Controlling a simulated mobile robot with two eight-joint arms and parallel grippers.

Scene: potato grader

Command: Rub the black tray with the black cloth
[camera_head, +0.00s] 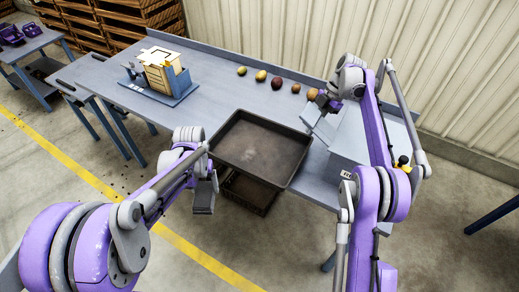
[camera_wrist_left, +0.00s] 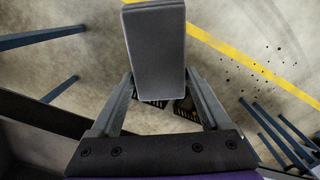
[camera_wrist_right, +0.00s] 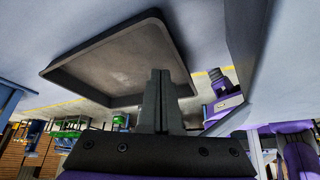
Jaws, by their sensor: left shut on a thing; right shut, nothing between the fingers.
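The black tray (camera_head: 262,150) lies at the table's front edge in the head view, with pale dusty marks on its bare floor. It also shows in the right wrist view (camera_wrist_right: 110,65). My left gripper (camera_head: 207,178) is left of the tray's front corner, apart from it. It is shut on a dark grey folded slab, seemingly the black cloth (camera_wrist_left: 156,45), which hangs over the floor beside the table. In the left wrist view the slab sticks out beyond the fingers. My right gripper (camera_wrist_right: 160,85) is shut and empty, above the table to the right of the tray.
Several potatoes (camera_head: 276,83) lie in a row along the table's back. A wooden box device (camera_head: 165,75) stands at the left on the blue-grey table (camera_head: 215,90). A grey box (camera_head: 350,135) stands right of the tray. A dark crate (camera_head: 248,192) is below the tray.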

